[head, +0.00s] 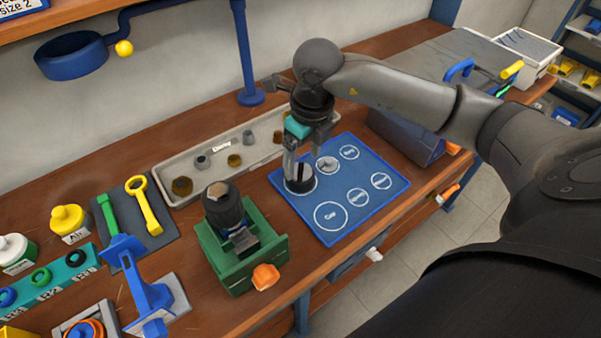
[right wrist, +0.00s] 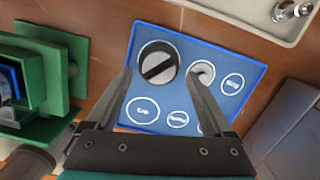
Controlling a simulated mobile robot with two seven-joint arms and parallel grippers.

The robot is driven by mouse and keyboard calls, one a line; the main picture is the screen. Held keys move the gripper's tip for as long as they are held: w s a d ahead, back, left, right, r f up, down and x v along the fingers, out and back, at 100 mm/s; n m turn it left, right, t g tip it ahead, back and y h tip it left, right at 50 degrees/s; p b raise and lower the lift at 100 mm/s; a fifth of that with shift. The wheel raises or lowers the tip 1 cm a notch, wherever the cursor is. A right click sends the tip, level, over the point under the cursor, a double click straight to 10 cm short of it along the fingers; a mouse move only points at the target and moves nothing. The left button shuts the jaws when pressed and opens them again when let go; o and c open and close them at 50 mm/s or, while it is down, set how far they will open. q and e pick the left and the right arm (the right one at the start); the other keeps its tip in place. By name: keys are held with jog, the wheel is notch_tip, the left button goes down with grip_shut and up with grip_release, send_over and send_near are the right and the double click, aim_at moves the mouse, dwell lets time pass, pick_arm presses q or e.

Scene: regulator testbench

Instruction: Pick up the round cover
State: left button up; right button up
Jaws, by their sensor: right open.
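A round, pale metal part with a dark bar across its top, which looks like the round cover (right wrist: 157,63), lies on the upper left of the blue mat (right wrist: 150,116) in the right wrist view. In the head view the mat (head: 372,208) lies near the bench's front edge, and the round part is partly hidden by my right gripper (head: 299,180). My right gripper also shows in the right wrist view (right wrist: 160,74), open, its fingertips apart on either side of the round part. Nothing is seen held. My left gripper is not in view.
A smaller metal disc (right wrist: 202,72) lies in the neighbouring circle, close to one finger. A green vise (head: 240,258) holding a dark body (head: 222,205) stands left of the mat. A grey tray (head: 185,148) with small fittings lies behind. The mat's other circles are empty.

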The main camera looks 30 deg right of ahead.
aim_at(300, 172)
jog(key=f, duration=0.4)
jog(key=shift+w+a+f, duration=0.15)
jog(key=shift+w+f, duration=0.1)
jog(key=shift+f, duration=0.15)
jog(key=shift+c, duration=0.3)
jog(key=c, duration=0.9)
jog(key=shift+r, duration=0.2)
jog(key=shift+c, duration=0.2)
